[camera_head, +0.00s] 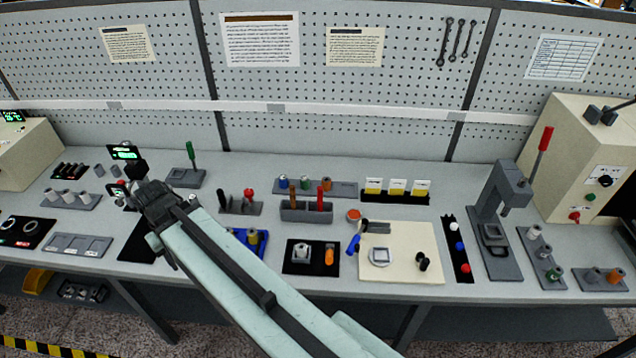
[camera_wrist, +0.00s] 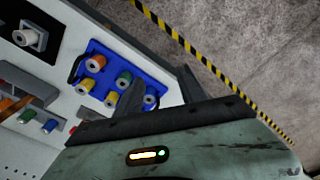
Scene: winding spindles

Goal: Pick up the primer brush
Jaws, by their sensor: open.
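A grey holder (camera_head: 306,214) stands mid-table in the head view with a brown-handled tool (camera_head: 292,197) and a red-handled tool (camera_head: 320,198) upright in it. I cannot tell for certain which item is the primer brush. In the wrist view a brown stick (camera_wrist: 15,109) lies across the left edge, partly cut off. My gripper (camera_head: 152,192) is at the left of the table in the head view, well left of the holder. In the wrist view my gripper (camera_wrist: 160,92) is open, with nothing seen between its fingers.
A blue tray (camera_wrist: 97,50) with several coloured spools shows in the wrist view, largely hidden by my arm in the head view. A cream board (camera_head: 408,240), a lever press (camera_head: 495,215) and a beige cabinet (camera_head: 580,150) stand to the right. A pegboard closes the back.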

